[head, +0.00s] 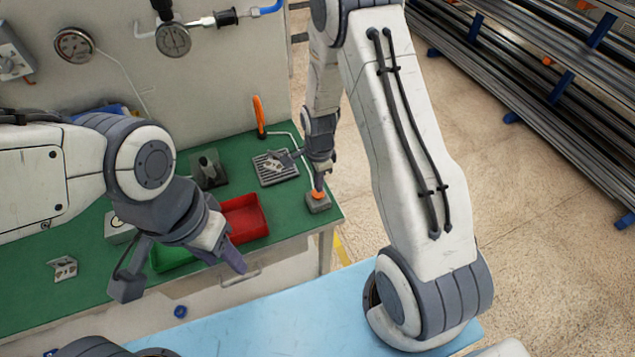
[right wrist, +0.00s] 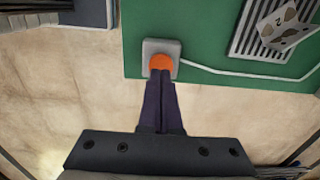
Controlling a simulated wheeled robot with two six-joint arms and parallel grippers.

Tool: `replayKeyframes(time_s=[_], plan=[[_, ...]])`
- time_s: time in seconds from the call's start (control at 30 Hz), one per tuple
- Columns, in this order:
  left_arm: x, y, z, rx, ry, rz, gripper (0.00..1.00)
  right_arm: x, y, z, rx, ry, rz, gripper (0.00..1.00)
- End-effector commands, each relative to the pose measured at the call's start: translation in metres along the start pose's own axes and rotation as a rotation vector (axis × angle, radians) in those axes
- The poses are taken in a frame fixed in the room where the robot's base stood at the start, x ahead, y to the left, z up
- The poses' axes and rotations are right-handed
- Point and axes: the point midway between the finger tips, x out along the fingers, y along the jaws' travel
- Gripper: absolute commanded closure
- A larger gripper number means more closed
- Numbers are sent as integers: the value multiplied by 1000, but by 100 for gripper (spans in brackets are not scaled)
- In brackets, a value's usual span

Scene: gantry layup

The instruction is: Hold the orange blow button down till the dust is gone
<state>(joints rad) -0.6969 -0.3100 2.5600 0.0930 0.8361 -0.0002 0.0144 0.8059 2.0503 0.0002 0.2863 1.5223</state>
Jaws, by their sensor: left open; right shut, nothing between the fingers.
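The orange blow button (head: 317,194) sits on a small grey box (head: 322,206) at the right front corner of the green bench. My right gripper (head: 319,186) is shut and empty, pointing down with its fingertips at the button. In the right wrist view the shut fingers (right wrist: 161,78) overlap the near edge of the orange button (right wrist: 161,62); how far it is pressed cannot be told. A metal bracket (head: 274,165) lies on a slotted grille (head: 283,176) beside the box. My left gripper (head: 185,285) is open and empty in front of the bench.
An orange nozzle (head: 258,116) stands behind the grille. A red bin (head: 243,217) and a green bin (head: 168,259) are near the bench front, partly behind my left arm. Another bracket (head: 63,268) lies at left. Gauges (head: 173,39) hang on the wall.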

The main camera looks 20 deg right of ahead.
Motion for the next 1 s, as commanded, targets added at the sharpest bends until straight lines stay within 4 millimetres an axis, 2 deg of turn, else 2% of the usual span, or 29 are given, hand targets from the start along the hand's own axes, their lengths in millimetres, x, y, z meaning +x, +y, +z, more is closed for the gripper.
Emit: replayKeyframes(time_s=[0.2, 0.57, 0.83, 1.0], plan=[[-7, 0, 0, 1, 0, 0, 50, 14, 0, 0, 0, 0, -1, 100], [-6, 0, 0, 1, 0, 0, 50, 17, 0, 0, 0, 0, -1, 100], [15, -1, 1, -2, 0, 0, 50, 40, -1, 0, 0, 0, -1, 100], [14, -1, 1, -3, 0, 0, 50, 42, 0, 1, -1, 0, -1, 100]])
